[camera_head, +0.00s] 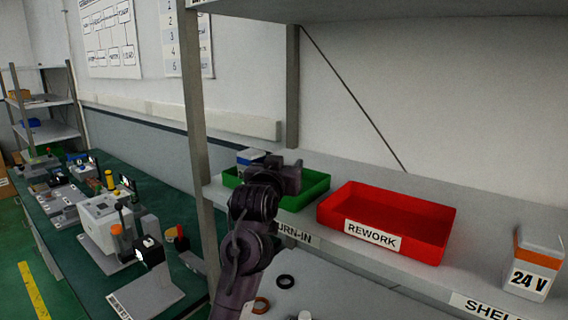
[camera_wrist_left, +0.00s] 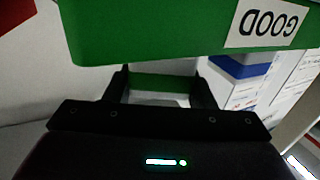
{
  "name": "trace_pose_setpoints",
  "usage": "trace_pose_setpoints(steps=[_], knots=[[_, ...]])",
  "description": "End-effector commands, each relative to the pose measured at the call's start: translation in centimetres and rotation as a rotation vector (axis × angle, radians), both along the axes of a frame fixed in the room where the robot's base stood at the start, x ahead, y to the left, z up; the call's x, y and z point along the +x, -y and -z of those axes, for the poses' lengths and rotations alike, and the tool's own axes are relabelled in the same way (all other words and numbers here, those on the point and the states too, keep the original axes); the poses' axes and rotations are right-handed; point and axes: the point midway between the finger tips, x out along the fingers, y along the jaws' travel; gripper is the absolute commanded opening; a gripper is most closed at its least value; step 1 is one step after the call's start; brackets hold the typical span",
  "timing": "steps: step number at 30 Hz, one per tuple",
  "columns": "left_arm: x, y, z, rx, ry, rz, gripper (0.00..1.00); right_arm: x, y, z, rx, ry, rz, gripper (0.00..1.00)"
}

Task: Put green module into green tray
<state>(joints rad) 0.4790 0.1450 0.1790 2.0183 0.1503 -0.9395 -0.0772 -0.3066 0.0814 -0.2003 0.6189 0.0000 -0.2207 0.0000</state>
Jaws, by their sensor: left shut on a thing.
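The green tray (camera_head: 312,188) stands on the shelf, left of the red tray, partly hidden behind my left arm. My left gripper (camera_head: 286,174) is over its middle in the head view, covering part of it. In the left wrist view the green tray (camera_wrist_left: 160,28), with an upside-down GOOD label, fills the top. There my left gripper (camera_wrist_left: 163,86) has a green piece, which looks like the green module (camera_wrist_left: 163,81), between its fingers, with a pale part beside it. The module is not clearly visible in the head view. My right gripper is not in view.
The red REWORK tray (camera_head: 385,222) stands right of the green tray. A 24 V box (camera_head: 533,265) is at the far right. A blue-and-white box (camera_head: 250,156) is behind my gripper. A shelf post (camera_head: 197,130) rises left of my arm. A bench with equipment (camera_head: 103,222) is at left.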

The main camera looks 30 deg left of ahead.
Motion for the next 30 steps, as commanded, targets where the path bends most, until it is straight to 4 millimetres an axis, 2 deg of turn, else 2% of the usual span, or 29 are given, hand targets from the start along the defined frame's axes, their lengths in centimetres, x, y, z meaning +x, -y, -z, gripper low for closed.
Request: trace_pose_setpoints(steps=[10,11,15,25,30], knots=[[0.0,0.0,0.3,0.002,0.005,0.000,0.20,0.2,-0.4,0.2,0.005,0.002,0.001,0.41],[0.0,0.0,0.2,0.001,0.003,0.000,0.54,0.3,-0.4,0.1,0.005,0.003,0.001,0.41],[0.0,0.0,0.2,0.001,0.002,0.000,0.72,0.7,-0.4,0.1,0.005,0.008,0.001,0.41],[-0.1,0.0,-0.1,0.001,0.003,0.000,0.72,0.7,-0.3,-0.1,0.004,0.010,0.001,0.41],[-2.2,0.7,0.4,0.002,0.004,0.000,0.72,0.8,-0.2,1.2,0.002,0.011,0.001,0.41]])
